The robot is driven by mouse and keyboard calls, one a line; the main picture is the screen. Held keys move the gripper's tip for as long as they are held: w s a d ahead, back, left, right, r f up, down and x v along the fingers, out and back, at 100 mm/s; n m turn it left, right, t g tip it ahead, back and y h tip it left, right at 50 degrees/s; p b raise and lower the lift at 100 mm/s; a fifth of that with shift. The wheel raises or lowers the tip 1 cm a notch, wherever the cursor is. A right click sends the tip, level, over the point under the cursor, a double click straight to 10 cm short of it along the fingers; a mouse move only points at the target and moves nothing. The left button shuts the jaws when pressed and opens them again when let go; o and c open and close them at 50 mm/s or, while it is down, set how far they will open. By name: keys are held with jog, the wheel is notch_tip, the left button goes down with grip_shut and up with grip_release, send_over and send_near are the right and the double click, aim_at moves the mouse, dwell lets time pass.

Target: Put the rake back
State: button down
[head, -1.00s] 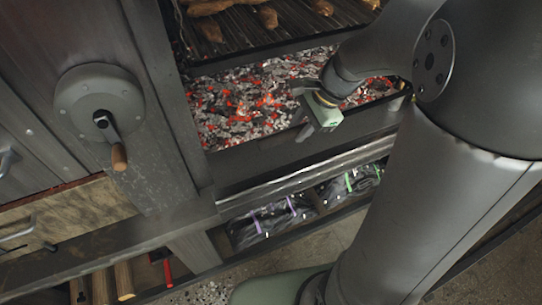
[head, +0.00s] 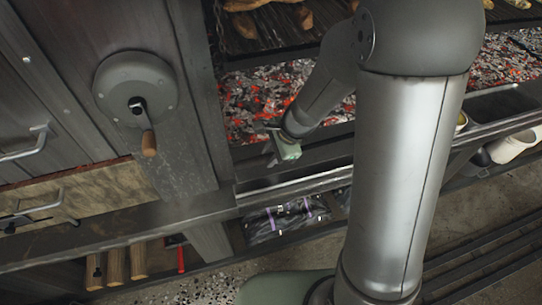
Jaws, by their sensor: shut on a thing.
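My gripper (head: 274,147) shows small in the head view, low over the front edge of the ember bed (head: 262,98), just left of my forearm. Its pale green body faces the camera, with short grey finger parts beside it. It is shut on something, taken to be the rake. The rake's shaft and head cannot be made out, as my gripper and arm hide that spot.
A crank wheel (head: 135,88) with a wooden handle stands on the panel at left. A metal front rail (head: 300,182) runs below the embers, above a shelf with dark bags (head: 285,218). Logs (head: 117,265) and a red-handled tool (head: 181,259) sit lower left. Food lies on the grate (head: 310,35).

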jog(key=shift+f, duration=0.4)
jog(key=c, duration=1.2)
grip_release()
jog(key=shift+o, duration=0.2)
jog(key=shift+r, duration=0.1)
jog(key=p+v, duration=0.1)
jog(key=v, duration=1.1)
jog(key=s+d+r+n+h, duration=0.1)
jog(key=s+d+n+h, duration=0.1)
jog(key=s+n, duration=0.5)
jog(key=s+d+r+n+h, duration=0.1)
jog(key=s+d+n+h, duration=0.1)
jog(key=s+d+n, duration=0.3)
jog(key=s+n, duration=0.3)
jog(key=s, duration=0.1)
jog(key=shift+s+d+r+h, duration=0.25)
jog(key=shift+d+r+h, duration=0.05)
jog(key=shift+r, duration=0.05)
